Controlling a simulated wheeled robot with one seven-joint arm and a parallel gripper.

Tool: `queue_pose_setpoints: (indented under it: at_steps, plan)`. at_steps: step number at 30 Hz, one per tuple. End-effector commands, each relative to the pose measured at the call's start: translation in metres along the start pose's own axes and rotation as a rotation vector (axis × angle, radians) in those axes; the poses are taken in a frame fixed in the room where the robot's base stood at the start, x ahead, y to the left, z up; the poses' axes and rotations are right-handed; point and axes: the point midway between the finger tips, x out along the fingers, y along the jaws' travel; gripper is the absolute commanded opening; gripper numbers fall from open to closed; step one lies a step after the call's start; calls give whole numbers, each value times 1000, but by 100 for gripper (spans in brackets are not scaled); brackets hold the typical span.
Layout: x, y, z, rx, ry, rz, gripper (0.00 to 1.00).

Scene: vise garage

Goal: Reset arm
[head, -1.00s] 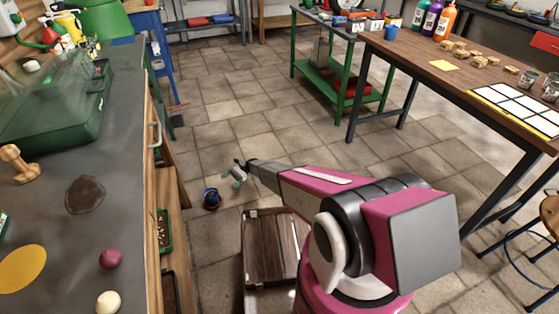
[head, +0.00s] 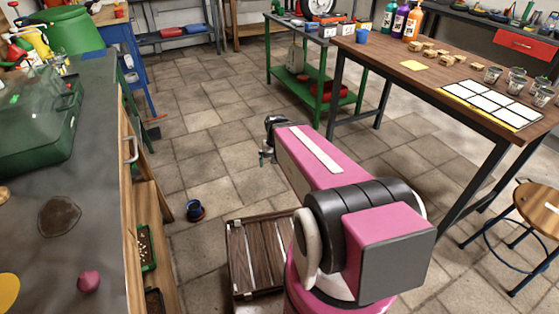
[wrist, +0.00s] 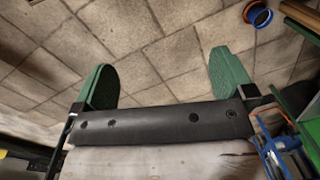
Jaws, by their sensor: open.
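My pink arm reaches forward from the lower middle of the head view. My gripper (head: 265,155) is at its far end, over the open tiled floor and largely hidden behind the arm. In the wrist view, my gripper (wrist: 163,85) shows two green fingers set wide apart. There is only floor between them, so it is open and empty. It touches nothing that I can see.
A grey-topped counter (head: 95,160) with a green case (head: 35,120) runs along the left. A wooden table (head: 440,75) stands at right, a stool (head: 540,205) near it. A blue pot (head: 195,210) and a wooden crate (head: 237,262) are on the floor.

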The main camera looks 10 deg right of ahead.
Motion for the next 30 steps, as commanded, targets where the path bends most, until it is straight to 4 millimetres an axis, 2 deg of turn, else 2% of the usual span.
queue_pose_setpoints:
  at_steps: [1, 4, 30]
  plan:
    - [-12, 8, 16, -19, 25, 25, 100]
    - [-21, 16, 23, -46, 51, 57, 100]
    - [-22, 18, 21, -54, 56, 66, 100]
